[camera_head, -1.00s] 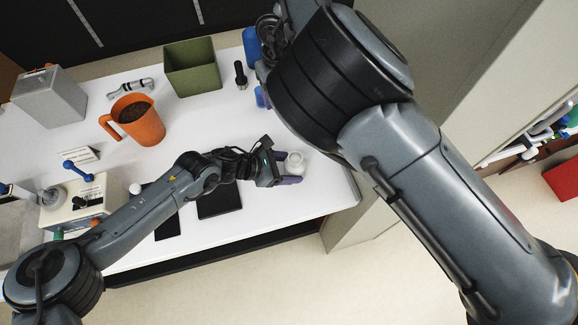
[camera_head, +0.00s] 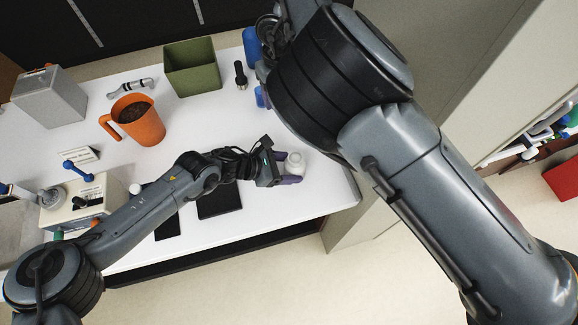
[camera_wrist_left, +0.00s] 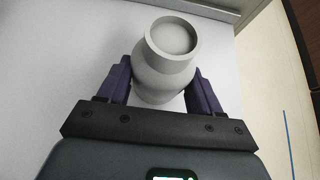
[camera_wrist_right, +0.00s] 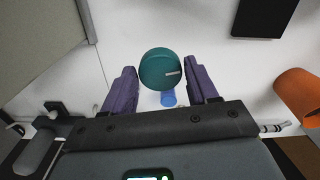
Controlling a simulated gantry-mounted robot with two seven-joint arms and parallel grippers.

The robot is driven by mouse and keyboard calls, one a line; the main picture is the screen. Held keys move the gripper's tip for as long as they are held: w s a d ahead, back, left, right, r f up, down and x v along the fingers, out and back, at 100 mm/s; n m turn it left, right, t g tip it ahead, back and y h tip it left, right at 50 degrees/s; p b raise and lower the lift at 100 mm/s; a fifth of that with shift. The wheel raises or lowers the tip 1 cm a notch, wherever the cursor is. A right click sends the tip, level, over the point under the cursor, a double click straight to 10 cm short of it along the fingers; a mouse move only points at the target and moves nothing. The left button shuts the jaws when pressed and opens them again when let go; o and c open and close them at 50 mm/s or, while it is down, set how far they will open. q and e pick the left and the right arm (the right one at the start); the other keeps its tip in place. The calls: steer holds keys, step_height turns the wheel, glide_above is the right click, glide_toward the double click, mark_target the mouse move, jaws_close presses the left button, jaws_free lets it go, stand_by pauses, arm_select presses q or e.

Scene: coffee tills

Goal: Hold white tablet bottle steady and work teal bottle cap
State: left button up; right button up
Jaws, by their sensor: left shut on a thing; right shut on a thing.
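The white tablet bottle (camera_head: 295,160) is near the table's right end. My left gripper (camera_wrist_left: 160,75) is shut on its body, with one purple finger on each side. In the left wrist view the bottle (camera_wrist_left: 168,60) shows its round top rim, with no teal cap on it. The teal bottle cap (camera_wrist_right: 160,68) is between the purple fingers of my right gripper (camera_wrist_right: 164,74), which is shut on it. The cap has a pale mark on its face and is apart from the bottle. In the head view my right arm hides the right gripper and the cap.
An orange mug (camera_head: 140,122), a green bin (camera_head: 192,68), a black torch-like object (camera_head: 240,74) and a blue item (camera_head: 251,47) stand further back. A dark flat pad (camera_head: 220,200) lies by my left forearm. White table surface is bare between mug and left gripper.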

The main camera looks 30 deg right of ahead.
arm_select(q)
steer(key=o, duration=1.5)
steer(key=shift+c, duration=0.2)
steer(key=shift+a, duration=0.1)
steer(key=v, duration=1.1)
steer(key=shift+a+r, duration=0.25)
steer(key=shift+a, duration=0.05)
